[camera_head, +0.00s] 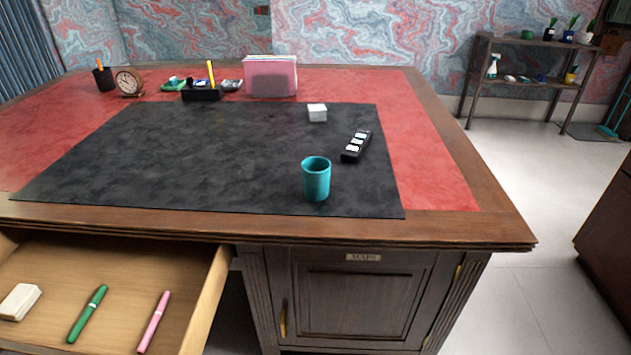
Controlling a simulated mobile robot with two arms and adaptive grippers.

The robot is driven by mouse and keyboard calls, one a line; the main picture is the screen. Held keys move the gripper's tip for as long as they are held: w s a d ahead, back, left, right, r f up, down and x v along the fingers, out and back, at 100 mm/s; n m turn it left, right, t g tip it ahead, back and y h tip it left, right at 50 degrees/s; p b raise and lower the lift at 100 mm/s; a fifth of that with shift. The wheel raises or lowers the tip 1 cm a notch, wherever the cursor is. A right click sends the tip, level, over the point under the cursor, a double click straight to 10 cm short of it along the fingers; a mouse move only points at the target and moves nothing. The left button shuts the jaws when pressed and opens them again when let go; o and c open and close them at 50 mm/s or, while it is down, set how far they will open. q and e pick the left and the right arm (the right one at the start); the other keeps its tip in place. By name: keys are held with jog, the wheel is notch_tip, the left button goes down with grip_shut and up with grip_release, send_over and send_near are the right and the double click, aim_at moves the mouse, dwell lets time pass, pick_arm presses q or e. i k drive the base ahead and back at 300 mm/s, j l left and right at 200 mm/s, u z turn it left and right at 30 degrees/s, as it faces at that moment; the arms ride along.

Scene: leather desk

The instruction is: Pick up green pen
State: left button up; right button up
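The green pen (87,314) lies in the open desk drawer (120,268) at the lower left, tilted with its upper end to the right. A pink pen (153,322) lies to its right in the same drawer, apart from it. A pale block (19,301), perhaps an eraser, lies to its left. Neither of my grippers shows in this view.
A teal cup (316,180) stands near the front edge of the black desk mat (200,150). A black holder with white pieces (355,147) and a white box (317,113) lie behind it. A clock (129,82) and pen cup (104,79) stand at the back left.

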aim_at(81, 322)
jog(key=u, duration=1.55)
